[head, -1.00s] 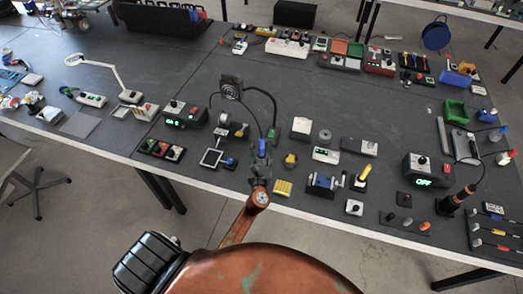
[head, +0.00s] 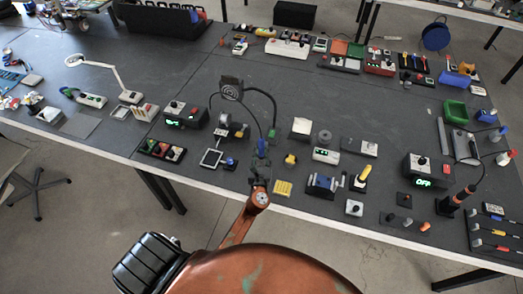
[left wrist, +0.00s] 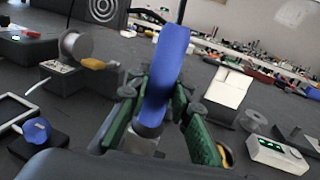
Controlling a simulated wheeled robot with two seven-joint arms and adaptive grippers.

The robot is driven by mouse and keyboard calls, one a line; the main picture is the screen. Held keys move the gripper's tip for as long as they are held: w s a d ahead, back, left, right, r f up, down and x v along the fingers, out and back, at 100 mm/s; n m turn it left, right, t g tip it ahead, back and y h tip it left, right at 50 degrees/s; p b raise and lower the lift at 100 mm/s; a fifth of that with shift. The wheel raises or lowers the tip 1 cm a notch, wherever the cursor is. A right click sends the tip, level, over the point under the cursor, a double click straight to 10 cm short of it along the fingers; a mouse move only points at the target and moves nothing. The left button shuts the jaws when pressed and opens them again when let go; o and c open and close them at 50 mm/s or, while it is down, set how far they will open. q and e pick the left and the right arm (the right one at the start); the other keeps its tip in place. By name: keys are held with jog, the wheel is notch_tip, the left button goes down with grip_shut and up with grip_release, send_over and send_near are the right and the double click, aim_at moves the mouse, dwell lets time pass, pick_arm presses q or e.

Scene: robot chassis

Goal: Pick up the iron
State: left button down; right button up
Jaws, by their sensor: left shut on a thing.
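The iron (head: 262,147) has a blue handle and stands upright near the front of the dark workbench. A thin dark cable runs up from it. In the left wrist view its blue handle (left wrist: 166,72) rises between the green fingers, with a grey metal part below. My left gripper (head: 260,164) is shut on it; in the left wrist view the gripper (left wrist: 158,122) has one finger on each side. The iron's lower end is hidden, so I cannot tell whether it is clear of the bench. My right gripper is not in view.
A spool (left wrist: 75,45) and a blue-knobbed box (left wrist: 38,132) lie to the left, and a white display box (left wrist: 277,152) to the right. A yellow block (head: 283,188) sits close right of my wrist.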

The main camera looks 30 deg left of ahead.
aim_at(262, 139)
pick_arm(q)
jog(key=shift+r, duration=0.2)
notch_tip(262, 139, up, 10)
jog(key=p, duration=0.9)
jog(key=shift+f, duration=0.15)
